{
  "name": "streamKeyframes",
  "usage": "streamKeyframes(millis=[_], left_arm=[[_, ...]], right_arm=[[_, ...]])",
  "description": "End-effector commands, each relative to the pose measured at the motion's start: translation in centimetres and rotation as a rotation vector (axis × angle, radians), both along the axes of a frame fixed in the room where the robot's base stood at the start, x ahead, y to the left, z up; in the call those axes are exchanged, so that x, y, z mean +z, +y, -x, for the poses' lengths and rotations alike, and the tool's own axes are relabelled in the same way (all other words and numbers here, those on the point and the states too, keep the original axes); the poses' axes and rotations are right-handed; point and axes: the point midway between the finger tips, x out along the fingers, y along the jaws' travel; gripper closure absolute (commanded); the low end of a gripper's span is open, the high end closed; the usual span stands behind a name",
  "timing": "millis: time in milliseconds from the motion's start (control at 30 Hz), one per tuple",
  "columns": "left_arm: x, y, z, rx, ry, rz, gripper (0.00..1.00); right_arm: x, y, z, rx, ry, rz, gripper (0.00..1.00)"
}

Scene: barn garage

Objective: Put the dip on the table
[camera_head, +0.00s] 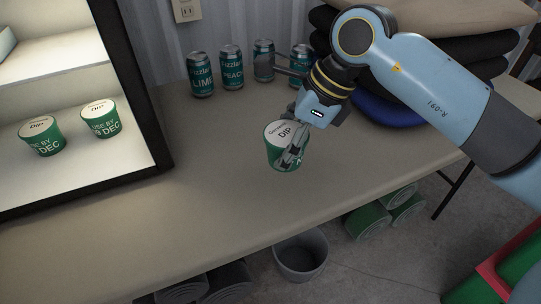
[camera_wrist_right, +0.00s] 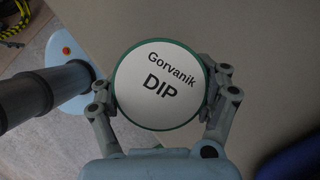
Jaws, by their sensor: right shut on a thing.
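A green dip tub (camera_head: 277,156) with a white lid is held by my right gripper (camera_head: 293,150) at the table. Its lid, reading "Gorvanik DIP", faces the camera in the right wrist view (camera_wrist_right: 160,85), with the gripper's fingers on both sides of the tub. The tub is over the tabletop (camera_head: 200,180); whether its base touches the surface I cannot tell. Two more dip tubs, one nearer (camera_head: 45,137) and one farther right (camera_head: 101,119), stand on a shelf in the dark-framed case at left. My left gripper is not in view.
Several teal cans (camera_head: 232,67) stand along the back of the table. A blue round thing (camera_head: 390,111) lies under dark stacked cushions at right. A grey bucket (camera_head: 301,255) is on the floor below the front edge. The tabletop's middle left is clear.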

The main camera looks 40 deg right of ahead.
Motion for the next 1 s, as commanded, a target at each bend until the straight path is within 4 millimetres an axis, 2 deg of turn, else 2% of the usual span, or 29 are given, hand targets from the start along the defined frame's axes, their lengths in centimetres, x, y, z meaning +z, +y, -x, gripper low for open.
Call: streamKeyframes(millis=[100,300,433,633,967,1000], left_arm=[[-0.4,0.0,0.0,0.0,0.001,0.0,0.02],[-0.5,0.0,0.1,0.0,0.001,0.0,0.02],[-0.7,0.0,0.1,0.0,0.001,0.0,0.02],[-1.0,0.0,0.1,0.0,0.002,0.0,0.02],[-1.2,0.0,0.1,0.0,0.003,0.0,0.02],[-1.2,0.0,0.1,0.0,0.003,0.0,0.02]], right_arm=[[-1.5,0.6,-2.6,-0.001,-0.001,-0.005,0.73],[-2.8,0.8,-4.6,0.0,0.0,0.0,0.73],[-3.8,0.8,-4.7,0.0,0.002,0.001,0.73],[-6.7,0.8,-4.7,-0.001,0.002,0.0,0.73],[-7.1,0.8,-4.7,0.001,0.0,0.001,0.73],[-7.1,0.8,-4.7,0.001,0.0,0.001,0.25]])
